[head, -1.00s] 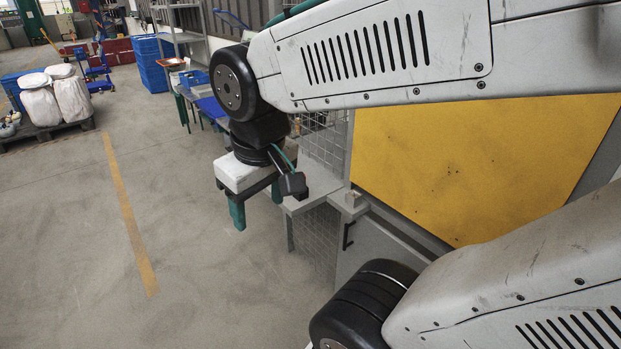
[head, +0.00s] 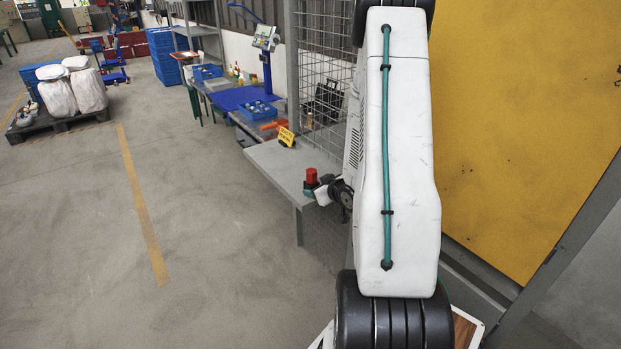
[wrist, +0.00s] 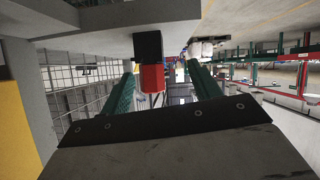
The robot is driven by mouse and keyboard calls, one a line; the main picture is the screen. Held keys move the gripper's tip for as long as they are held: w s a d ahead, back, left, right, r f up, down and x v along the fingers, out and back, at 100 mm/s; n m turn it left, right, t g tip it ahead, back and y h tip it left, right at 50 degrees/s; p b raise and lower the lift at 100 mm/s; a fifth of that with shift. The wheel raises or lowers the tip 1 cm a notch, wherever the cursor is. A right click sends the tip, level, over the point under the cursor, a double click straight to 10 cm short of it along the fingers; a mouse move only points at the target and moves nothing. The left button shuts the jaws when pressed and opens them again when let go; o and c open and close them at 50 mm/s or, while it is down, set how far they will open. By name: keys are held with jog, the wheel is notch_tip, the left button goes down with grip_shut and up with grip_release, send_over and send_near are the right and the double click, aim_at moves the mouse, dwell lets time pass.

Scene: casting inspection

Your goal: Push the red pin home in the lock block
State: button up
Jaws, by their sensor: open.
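The red pin (head: 311,175) stands upright near the front left edge of the grey table. In the wrist view, which looks upside down, the red pin (wrist: 152,79) sticks out of the black lock block (wrist: 148,45). How deep it sits I cannot tell. My gripper (wrist: 160,66) is open, its two green fingers spread either side of the pin in that picture, the pin closer to the left finger. No clear contact shows. In the head view my gripper (head: 309,189) is small, low beside the pin, partly hidden by my arm.
A wire mesh panel (head: 322,75) and a yellow panel (head: 510,130) stand along the right. A blue bin (head: 258,111) lies on benches beyond.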

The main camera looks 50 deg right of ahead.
aim_at(315, 178)
jog(key=w+d+t, duration=0.1)
jog(key=t, duration=0.1)
jog(key=w+d+t, duration=0.1)
jog(key=w+m+t, duration=0.1)
jog(key=t, duration=0.1)
jog(key=shift+w+d+t+h, duration=0.3)
jog(key=shift+w+d+h, duration=0.1)
jog(key=c, duration=1.1)
